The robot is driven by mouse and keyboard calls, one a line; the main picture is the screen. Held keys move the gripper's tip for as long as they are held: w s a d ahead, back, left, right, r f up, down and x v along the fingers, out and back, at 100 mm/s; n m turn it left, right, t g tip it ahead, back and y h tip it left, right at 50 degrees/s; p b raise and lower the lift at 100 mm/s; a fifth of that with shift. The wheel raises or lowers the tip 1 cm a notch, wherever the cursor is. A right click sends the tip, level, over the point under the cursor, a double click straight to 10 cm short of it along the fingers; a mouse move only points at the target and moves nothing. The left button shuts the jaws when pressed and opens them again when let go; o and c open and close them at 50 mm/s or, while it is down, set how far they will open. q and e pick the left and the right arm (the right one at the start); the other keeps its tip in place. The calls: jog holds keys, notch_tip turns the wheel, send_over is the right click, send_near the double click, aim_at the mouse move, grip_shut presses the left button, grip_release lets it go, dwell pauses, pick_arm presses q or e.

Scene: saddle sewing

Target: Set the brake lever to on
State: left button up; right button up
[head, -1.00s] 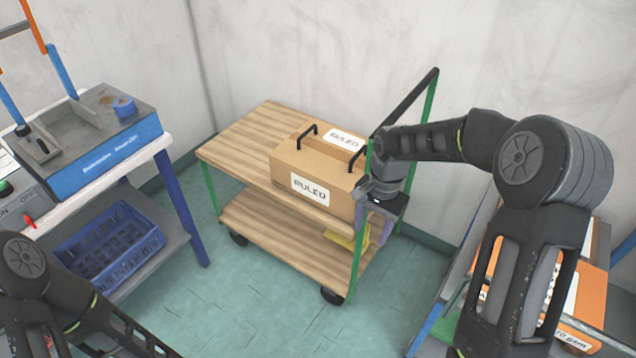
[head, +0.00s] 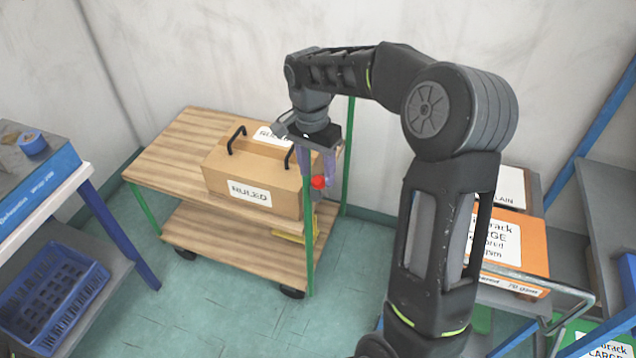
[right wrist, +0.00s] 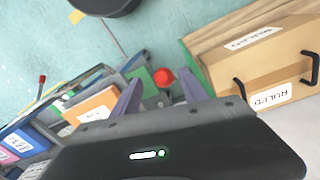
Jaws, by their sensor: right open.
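A red round knob (head: 318,183), which looks like the brake lever's end, shows at the right end of the wooden cart (head: 165,150), beside a green post. Its marked position cannot be read. My right gripper (head: 317,168) points down over it, with the purple fingers apart and the knob just below or between the fingertips. In the right wrist view the knob (right wrist: 162,77) appears between the two open fingers (right wrist: 160,93), on a grey part; whether they touch it cannot be told. My left gripper is not in view.
A cardboard box (head: 252,175) labelled RULED, with black handles, stands on the cart's top beside my right gripper. A table with a blue crate (head: 52,290) is at left. Shelving with an orange box (head: 505,245) is at right. Open floor lies in front.

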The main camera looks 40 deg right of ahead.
jog(key=shift+w+d+f, duration=0.15)
jog(key=shift+w+d, duration=0.15)
jog(key=shift+w, duration=0.15)
jog(key=shift+s, duration=0.1)
jog(key=shift+a, duration=0.1)
jog(key=f, duration=0.5)
jog(key=f+p, duration=0.1)
jog(key=f, duration=0.1)
jog(key=shift+s+f, duration=0.3)
grip_shut()
dwell(1.0)
